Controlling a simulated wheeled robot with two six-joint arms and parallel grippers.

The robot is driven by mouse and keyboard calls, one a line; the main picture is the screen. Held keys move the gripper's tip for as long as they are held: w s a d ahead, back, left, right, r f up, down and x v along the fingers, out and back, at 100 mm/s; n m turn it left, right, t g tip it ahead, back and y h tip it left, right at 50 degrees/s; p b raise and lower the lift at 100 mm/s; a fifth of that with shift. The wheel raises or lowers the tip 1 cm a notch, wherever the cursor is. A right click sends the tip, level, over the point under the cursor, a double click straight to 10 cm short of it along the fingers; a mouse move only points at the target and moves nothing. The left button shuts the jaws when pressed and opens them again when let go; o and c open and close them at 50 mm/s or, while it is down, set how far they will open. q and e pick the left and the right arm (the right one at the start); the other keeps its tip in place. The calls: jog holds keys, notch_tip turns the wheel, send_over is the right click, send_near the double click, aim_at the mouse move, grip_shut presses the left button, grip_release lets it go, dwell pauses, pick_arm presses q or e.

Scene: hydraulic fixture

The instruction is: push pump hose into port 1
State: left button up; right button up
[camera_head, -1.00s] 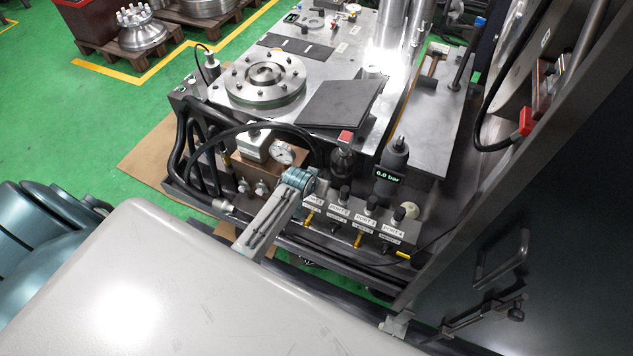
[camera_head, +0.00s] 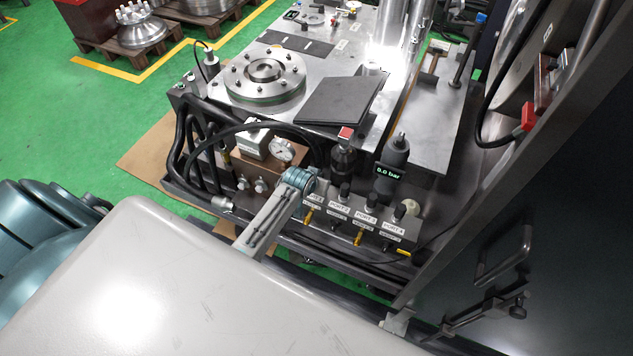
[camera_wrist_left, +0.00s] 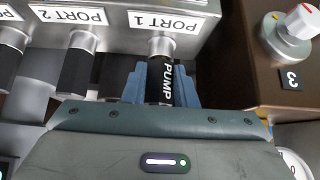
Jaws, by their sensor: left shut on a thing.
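The pump hose (camera_wrist_left: 168,88), a black sleeve lettered PUMP, shows in the left wrist view below the silver collar of port 1 (camera_wrist_left: 161,46). Its upper end meets the collar; I cannot tell how deep it sits. My left gripper (camera_wrist_left: 160,84) is shut on the hose, with a blue finger on each side. In the head view my left arm reaches the left end of the port block (camera_head: 352,222), and its wrist hides the hose and most of port 1. My right gripper is not in view.
Black fittings stand at port 2 (camera_wrist_left: 78,66) and the other ports to the left in the wrist view. A brown block with a red-and-white knob (camera_wrist_left: 303,22) stands close on the right. In the head view, a gauge (camera_head: 283,150) and a 0.0 bar display (camera_head: 388,173) stand behind.

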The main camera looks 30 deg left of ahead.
pick_arm(q)
jog(key=shift+f, duration=0.15)
dwell(0.3)
jog(key=o, duration=1.1)
jog(key=shift+c, duration=0.2)
jog(key=v, duration=1)
jog(key=shift+s+r, duration=0.25)
jog(key=shift+s, duration=0.05)
